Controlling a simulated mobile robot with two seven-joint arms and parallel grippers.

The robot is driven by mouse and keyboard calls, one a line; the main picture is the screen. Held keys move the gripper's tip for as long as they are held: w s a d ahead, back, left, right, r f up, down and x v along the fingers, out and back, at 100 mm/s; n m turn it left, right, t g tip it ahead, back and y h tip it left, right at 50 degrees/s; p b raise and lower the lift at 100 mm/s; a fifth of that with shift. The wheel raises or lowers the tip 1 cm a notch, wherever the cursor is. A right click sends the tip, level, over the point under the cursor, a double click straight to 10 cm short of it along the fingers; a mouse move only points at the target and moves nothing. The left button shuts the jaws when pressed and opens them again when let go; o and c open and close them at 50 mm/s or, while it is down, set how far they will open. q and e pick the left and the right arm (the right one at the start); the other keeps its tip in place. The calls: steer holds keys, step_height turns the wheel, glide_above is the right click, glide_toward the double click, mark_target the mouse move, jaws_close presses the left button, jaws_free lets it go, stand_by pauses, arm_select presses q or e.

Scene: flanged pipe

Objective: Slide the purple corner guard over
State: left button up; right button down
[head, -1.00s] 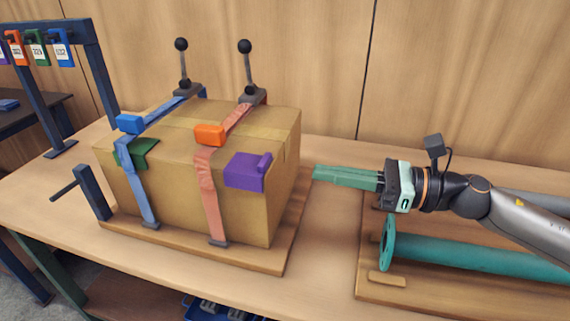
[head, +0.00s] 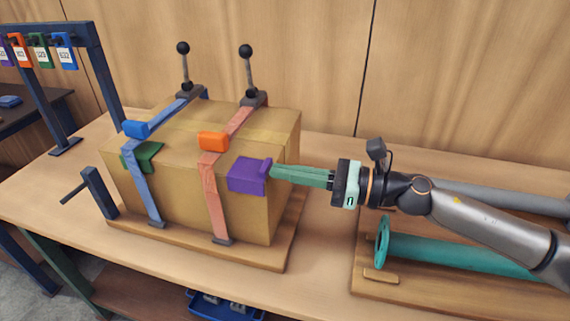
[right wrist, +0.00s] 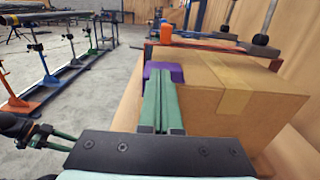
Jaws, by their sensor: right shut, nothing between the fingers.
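The purple corner guard (head: 246,178) sits over the front top edge of the cardboard box (head: 190,190), to the right of the salmon strap (head: 212,190). Its raised tab is at its right end. My right gripper (head: 272,171) is shut and empty, its green fingertips at the tab's right side; I cannot tell whether they touch it. In the right wrist view the shut fingers (right wrist: 160,85) point at the purple guard (right wrist: 165,70), hiding part of it. The green corner guard (head: 143,156) is at the blue strap (head: 140,180).
An orange buckle (head: 213,141) sits on the salmon strap and a blue buckle (head: 136,129) on the blue one. Two black-knobbed levers (head: 247,75) stand behind the box. A teal flanged pipe (head: 450,253) lies at right. The box stands on a wooden board (head: 265,258).

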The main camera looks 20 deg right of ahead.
mark_target(261, 168)
steer(key=shift+w+a, duration=0.1)
steer(key=shift+a, duration=0.05)
arm_select(q)
steer(key=shift+s+a+f, duration=0.1)
steer(key=shift+s+a, duration=0.1)
steer(key=shift+s, duration=0.1)
arm_select(e)
steer(key=shift+a, duration=0.1)
steer(key=w+a+p, duration=0.2)
steer(key=p, duration=0.1)
steer(key=shift+a+r, duration=0.25)
steer(key=shift+r, duration=0.15)
steer(key=x, duration=0.1)
steer(key=p+x, duration=0.1)
steer(key=x, duration=0.1)
steer(key=shift+a+f+p, duration=0.2)
steer(key=shift+f+p, duration=0.05)
steer(key=shift+p, duration=0.1)
steer(key=shift+w+a+f, duration=0.15)
steer(key=shift+w+a, duration=0.05)
steer(key=shift+a, duration=0.05)
arm_select(q)
steer(key=a+r, duration=0.1)
steer(key=s+a+r+y, duration=0.1)
steer(key=shift+s+a+r+n, duration=0.1)
steer(key=shift+a+r+n, duration=0.05)
steer(key=shift+r+n, duration=0.2)
